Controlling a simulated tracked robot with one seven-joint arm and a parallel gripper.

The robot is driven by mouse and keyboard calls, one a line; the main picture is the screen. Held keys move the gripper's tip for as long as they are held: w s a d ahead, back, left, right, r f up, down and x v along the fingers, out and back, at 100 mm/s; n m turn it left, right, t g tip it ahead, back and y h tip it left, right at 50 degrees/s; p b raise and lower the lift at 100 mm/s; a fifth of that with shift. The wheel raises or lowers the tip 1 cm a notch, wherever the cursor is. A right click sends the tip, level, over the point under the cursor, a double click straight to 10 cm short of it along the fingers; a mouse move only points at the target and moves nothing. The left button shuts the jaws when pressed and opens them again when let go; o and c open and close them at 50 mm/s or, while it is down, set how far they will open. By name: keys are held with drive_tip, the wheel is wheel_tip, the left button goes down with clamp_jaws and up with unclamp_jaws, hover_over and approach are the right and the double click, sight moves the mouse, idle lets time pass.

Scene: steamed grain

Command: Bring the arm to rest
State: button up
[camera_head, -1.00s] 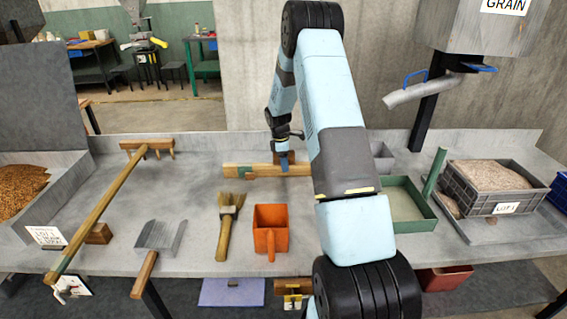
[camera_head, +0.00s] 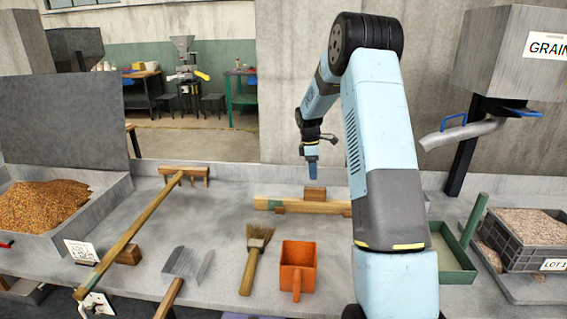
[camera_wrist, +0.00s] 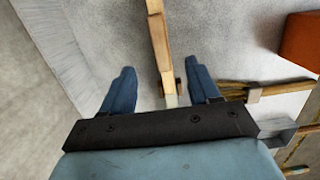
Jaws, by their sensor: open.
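My arm reaches over the grey bench (camera_head: 215,215), bent at its elbow, with its end hanging down. My gripper (camera_head: 312,176) points down above a wooden bar (camera_head: 328,207) near the bench's back edge. In the wrist view my gripper (camera_wrist: 162,88) has its two blue fingers wide apart with nothing held. The wooden bar (camera_wrist: 160,45) lies below, seen in the gap between the fingers. A small wooden block (camera_head: 315,193) stands by the bar. My upper arm hides the bar's right end.
An orange scoop (camera_head: 298,268), a brush (camera_head: 254,255), a metal shovel (camera_head: 186,264) and a long-handled rake (camera_head: 135,232) lie on the bench. A grain bin (camera_head: 98,225) is at left. A green tray (camera_head: 455,258), grey crate (camera_head: 520,238) and hopper spout (camera_head: 455,133) are at right.

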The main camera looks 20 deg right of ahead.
drive_tip(key=s+a+r+m+t, duration=0.1)
drive_tip(key=s+a+r+m, duration=0.3)
drive_tip(key=s+r, duration=0.6)
drive_tip(key=s+a+r+m+t, duration=0.2)
drive_tip(key=s+a+r, duration=0.5)
drive_tip(key=r, duration=0.5)
drive_tip(key=s+a+r+m+t, duration=0.1)
drive_tip(key=s+a+m, duration=0.1)
drive_tip(key=s, duration=1.1)
drive_tip(key=s+a+r+m+t+y, duration=0.1)
drive_tip(key=s+m, duration=0.4)
drive_tip(key=s, duration=0.9)
drive_tip(key=shift+a+r+t, duration=0.35)
drive_tip(key=shift+a+t, duration=0.25)
drive_tip(key=shift+a, duration=0.3)
